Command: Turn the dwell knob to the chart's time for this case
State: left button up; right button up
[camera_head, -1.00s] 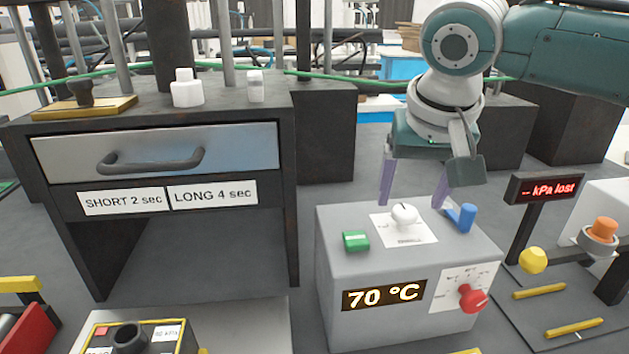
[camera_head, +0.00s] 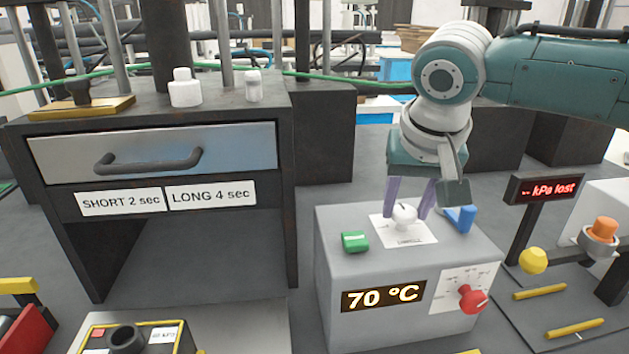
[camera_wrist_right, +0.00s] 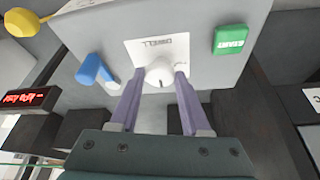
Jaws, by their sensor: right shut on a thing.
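The white dwell knob (camera_head: 404,213) stands on a white label on top of the grey heater box (camera_head: 335,275). My right gripper (camera_head: 408,214) is lowered onto it, its purple fingers on either side. In the right wrist view the fingers (camera_wrist_right: 160,82) are shut on the knob (camera_wrist_right: 160,73), beside the label reading DWELL. A dark pointer mark shows on the knob there; the scale is too small to read. A card on the cabinet reads SHORT 2 sec (camera_head: 121,201) and another reads LONG 4 sec (camera_head: 212,195). My left gripper is not in view.
A green START button (camera_head: 355,242) and a blue lever (camera_head: 461,218) flank the knob closely. The box front has a 70 °C display (camera_head: 383,296) and a red knob (camera_head: 472,298). A red readout (camera_head: 545,188) says "-- kPa lost" at the right.

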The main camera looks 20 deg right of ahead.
grip_shut()
